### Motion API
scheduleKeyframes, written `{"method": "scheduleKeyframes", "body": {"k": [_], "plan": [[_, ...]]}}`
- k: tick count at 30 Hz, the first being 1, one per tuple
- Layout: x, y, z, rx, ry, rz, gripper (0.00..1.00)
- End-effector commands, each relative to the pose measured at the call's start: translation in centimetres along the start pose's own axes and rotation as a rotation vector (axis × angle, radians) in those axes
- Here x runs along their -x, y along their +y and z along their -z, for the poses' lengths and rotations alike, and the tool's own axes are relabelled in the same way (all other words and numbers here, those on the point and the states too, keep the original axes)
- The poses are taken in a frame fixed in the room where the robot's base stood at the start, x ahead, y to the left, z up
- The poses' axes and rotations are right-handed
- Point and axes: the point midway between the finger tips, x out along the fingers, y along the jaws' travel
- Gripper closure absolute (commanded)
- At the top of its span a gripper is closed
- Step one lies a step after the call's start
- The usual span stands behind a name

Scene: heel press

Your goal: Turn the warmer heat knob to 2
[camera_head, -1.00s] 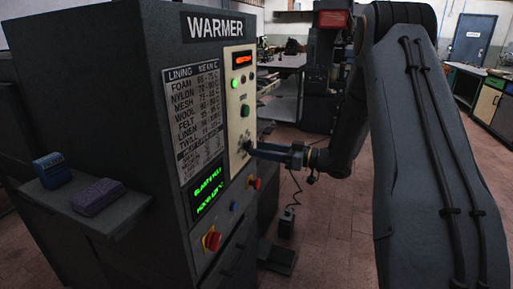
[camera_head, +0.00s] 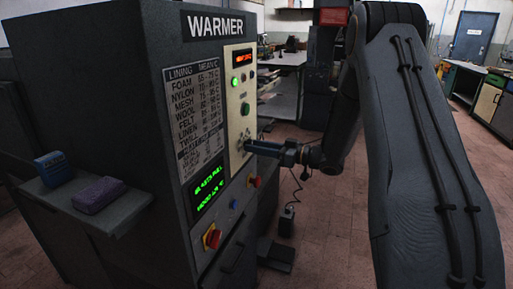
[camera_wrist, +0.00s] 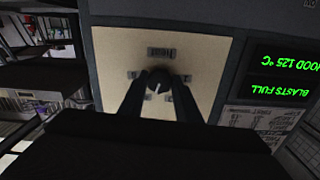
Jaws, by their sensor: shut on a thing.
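The warmer (camera_head: 175,120) is a tall dark cabinet at the left in the head view. Its heat knob is a small dark round knob with a white pointer line; it shows in the wrist view (camera_wrist: 159,80) on a cream panel (camera_wrist: 205,50). My gripper (camera_wrist: 158,88) has its two fingers on either side of the knob and is shut on it. In the head view my gripper (camera_head: 250,147) reaches the cream panel from the right and its fingertips hide most of the knob. Small labels surround the knob, too small to read surely.
A green-text display (camera_head: 209,193) sits low on the warmer's front, with a red-and-yellow switch (camera_head: 212,237) below it. A shelf (camera_head: 125,218) juts out at left, holding a blue block (camera_head: 53,169) and a purple block (camera_head: 98,194). Open floor lies right of the warmer.

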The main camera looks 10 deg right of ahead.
Motion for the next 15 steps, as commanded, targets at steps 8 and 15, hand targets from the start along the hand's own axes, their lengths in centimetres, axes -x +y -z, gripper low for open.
{"method": "scheduleKeyframes", "body": {"k": [8, 15], "plan": [[0.00, 0.10, -0.06, 0.124, 0.000, -0.001, 0.92], [0.00, 0.15, -0.10, 0.330, 0.000, -0.001, 0.92]]}}
